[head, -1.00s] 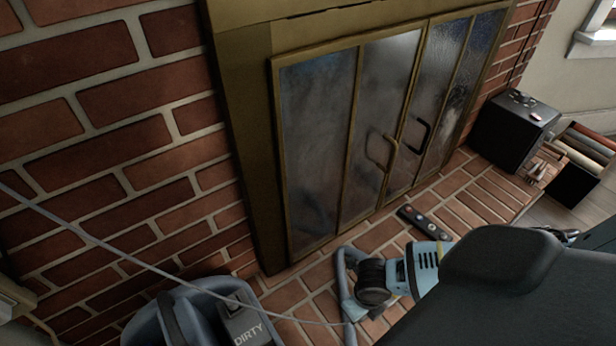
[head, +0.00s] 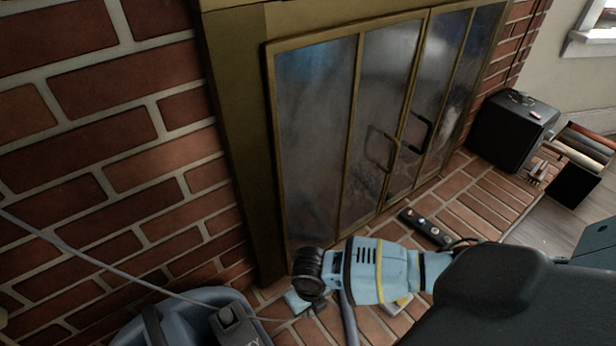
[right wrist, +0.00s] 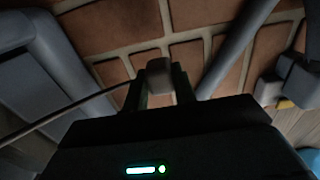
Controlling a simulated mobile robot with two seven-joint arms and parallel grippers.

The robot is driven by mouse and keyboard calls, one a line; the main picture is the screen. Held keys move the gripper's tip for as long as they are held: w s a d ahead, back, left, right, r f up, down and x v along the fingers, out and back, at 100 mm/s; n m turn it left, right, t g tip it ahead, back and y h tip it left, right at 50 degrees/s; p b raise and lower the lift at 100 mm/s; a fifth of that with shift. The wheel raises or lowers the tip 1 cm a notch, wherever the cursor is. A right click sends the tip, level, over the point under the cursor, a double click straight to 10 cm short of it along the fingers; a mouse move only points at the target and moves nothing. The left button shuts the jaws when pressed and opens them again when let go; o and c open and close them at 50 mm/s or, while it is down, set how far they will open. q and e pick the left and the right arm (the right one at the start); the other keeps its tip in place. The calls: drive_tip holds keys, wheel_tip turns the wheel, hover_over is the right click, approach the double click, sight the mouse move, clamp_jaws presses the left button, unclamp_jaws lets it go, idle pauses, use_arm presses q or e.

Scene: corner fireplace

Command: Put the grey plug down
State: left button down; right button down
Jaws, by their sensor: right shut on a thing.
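The grey plug (right wrist: 159,72) is held between the fingers of my right gripper (right wrist: 158,85) in the right wrist view. Its thin grey cord (right wrist: 72,112) runs off to the left. In the head view my right gripper (head: 309,304) is low over the brick hearth, in front of the fireplace's left part. The plug cannot be made out there; the cord (head: 95,258) slopes down from the left edge toward the gripper. I cannot tell whether the plug touches the bricks. My left gripper is not in view.
A blue-grey cleaning machine (head: 190,312) stands at the lower left, with a grey hose (head: 349,322) right of the gripper. Glass fireplace doors (head: 318,150) stand behind. A remote (head: 425,226) lies on the hearth (head: 480,195), and a black box (head: 512,130) stands farther right.

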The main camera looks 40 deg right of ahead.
sight(309, 312)
wheel_tip(309, 312, down, 4)
drive_tip(key=shift+w+a+r+b, duration=0.1)
drive_tip(key=shift+w+a+b, duration=0.05)
drive_tip(key=shift+b, duration=0.8)
drive_tip(key=shift+r, duration=0.1)
drive_tip(key=shift+f, duration=0.2)
drive_tip(key=c, duration=1.1)
unclamp_jaws()
drive_tip(key=shift+c, duration=0.2)
drive_tip(key=shift+r, duration=0.15)
